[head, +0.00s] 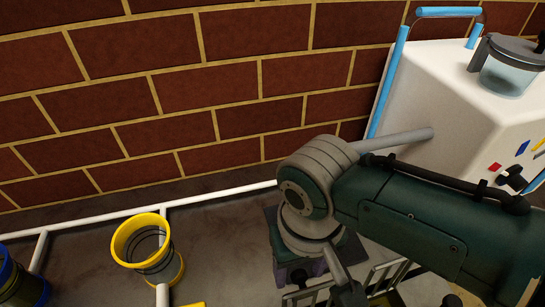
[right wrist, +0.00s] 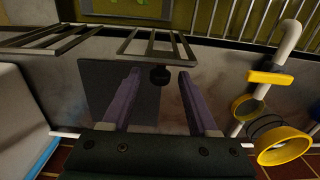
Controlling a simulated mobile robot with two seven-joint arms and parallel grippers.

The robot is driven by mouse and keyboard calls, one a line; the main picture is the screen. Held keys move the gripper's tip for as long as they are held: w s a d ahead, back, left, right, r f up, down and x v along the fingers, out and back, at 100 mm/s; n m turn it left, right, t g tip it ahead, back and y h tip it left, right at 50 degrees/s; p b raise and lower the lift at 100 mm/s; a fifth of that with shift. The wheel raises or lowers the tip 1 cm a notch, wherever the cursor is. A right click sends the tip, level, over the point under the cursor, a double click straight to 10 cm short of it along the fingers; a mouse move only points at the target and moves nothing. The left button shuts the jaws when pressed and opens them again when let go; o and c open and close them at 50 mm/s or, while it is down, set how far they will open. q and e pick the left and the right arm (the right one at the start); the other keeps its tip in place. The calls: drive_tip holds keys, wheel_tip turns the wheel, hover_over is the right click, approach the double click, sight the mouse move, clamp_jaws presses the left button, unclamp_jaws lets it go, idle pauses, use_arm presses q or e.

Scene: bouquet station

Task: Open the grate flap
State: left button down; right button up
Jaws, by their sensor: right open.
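A barred metal grate flap (right wrist: 155,45) shows in the right wrist view, just beyond my right gripper's fingertips. A black round knob (right wrist: 160,77) sits at its near edge, between the fingers in the picture; whether they touch it I cannot tell. My right gripper (right wrist: 159,73) is open, its two purple fingers apart with nothing held. In the head view, my right arm hides most of the gripper and much of the barred metal (head: 388,277) at the bottom. My left gripper is not in view.
A second barred grate (right wrist: 45,38) lies to the left in the wrist view. A yellow ring-shaped holder (head: 148,240) stands on a white pipe at left in the head view. A white cabinet (head: 450,85) with a glass jar (head: 505,75) stands right, before a brick wall (head: 200,80).

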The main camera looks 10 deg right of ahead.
clamp_jaws()
idle(0.3)
idle(1.1)
